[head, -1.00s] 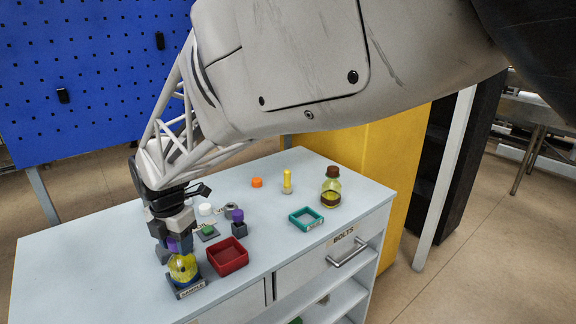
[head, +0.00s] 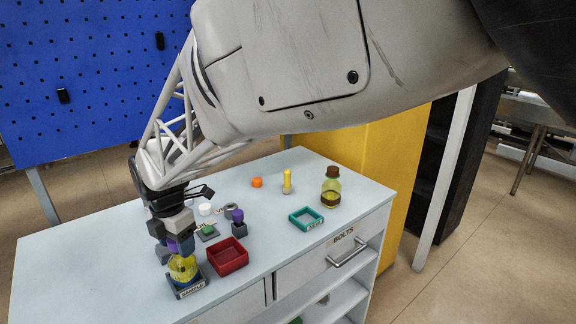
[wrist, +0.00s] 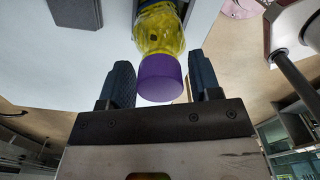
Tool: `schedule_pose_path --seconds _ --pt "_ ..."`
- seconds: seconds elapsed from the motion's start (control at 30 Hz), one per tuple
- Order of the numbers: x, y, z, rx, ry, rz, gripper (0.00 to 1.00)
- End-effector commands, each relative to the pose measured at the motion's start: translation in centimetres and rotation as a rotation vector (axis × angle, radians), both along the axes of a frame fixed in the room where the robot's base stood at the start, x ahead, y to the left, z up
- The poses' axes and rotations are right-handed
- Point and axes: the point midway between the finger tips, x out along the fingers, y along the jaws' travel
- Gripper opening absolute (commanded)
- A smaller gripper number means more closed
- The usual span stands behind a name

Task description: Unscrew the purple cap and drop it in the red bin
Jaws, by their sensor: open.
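The purple cap (wrist: 160,78) sits on a bottle with yellow contents (wrist: 159,30) in the wrist view. In the head view the cap (head: 186,245) is partly hidden by my gripper, and the bottle (head: 183,268) stands upright in a dark holder labelled SAMPLE (head: 190,290). My gripper (wrist: 162,84) is open, with one finger on each side of the cap and a visible gap on both sides. It comes from above in the head view (head: 178,248). The red bin (head: 228,256) is an open square tray just right of the bottle and looks empty.
Near the red bin stand a small purple-topped block (head: 238,222), a green piece on a grey base (head: 208,231) and a white cap (head: 205,209). The table's left side is clear.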

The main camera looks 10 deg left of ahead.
Motion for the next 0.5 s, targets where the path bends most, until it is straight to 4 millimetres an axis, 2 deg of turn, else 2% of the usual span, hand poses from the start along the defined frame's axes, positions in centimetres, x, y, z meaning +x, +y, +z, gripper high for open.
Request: schedule_pose_path --seconds 0.37,0.5 --pt "0.0 0.0 0.0 0.0 0.0 -0.019 0.58" --pt "0.0 0.0 0.0 0.0 0.0 -0.074 0.58"
